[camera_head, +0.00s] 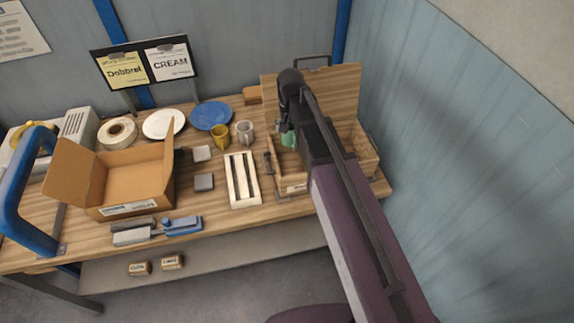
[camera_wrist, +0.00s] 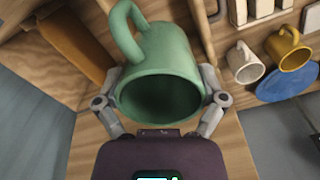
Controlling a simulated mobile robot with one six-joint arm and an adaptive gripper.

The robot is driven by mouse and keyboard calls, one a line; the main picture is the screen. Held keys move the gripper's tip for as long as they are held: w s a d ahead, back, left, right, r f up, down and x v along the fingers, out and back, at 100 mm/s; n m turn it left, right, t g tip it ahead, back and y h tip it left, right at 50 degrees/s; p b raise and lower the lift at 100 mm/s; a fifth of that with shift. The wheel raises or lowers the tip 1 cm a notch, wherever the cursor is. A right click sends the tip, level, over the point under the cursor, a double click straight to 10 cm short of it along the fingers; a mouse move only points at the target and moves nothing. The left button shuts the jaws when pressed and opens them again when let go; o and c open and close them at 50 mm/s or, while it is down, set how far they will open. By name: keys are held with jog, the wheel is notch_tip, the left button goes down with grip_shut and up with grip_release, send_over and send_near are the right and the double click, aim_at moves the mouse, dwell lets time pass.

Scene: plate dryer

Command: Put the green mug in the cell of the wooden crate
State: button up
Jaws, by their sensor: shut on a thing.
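The green mug (camera_head: 289,139) shows only partly in the head view, beside my arm and over the left part of the wooden crate. In the wrist view the green mug (camera_wrist: 172,55) is large, its open mouth facing the camera and its handle at the upper left. My gripper (camera_wrist: 162,92) is shut on the mug, one finger on each side of its body. The wooden crate (camera_head: 360,150) stands at the right end of the table with its lid raised behind. My arm hides much of its inside, and I cannot tell how deep the mug sits.
A yellow mug (camera_head: 220,137) and a white mug (camera_head: 245,132) stand left of the crate. A slotted white rack (camera_head: 242,180) lies nearby. A blue plate (camera_head: 211,116), a white plate (camera_head: 163,124) and an open cardboard box (camera_head: 130,185) are further left. A wall is close on the right.

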aim_at(289, 142)
jog(key=shift+w+d, duration=0.1)
jog(key=shift+w, duration=0.15)
jog(key=shift+s+r, duration=0.1)
jog(key=shift+s, duration=0.05)
jog(key=shift+f, duration=0.3)
notch_tip(289, 142, down, 6)
jog(key=b, duration=0.6)
jog(key=shift+f+b, duration=1.8)
jog(key=shift+b, duration=0.2)
jog(key=shift+f+b, duration=0.6)
jog(key=shift+b, duration=0.05)
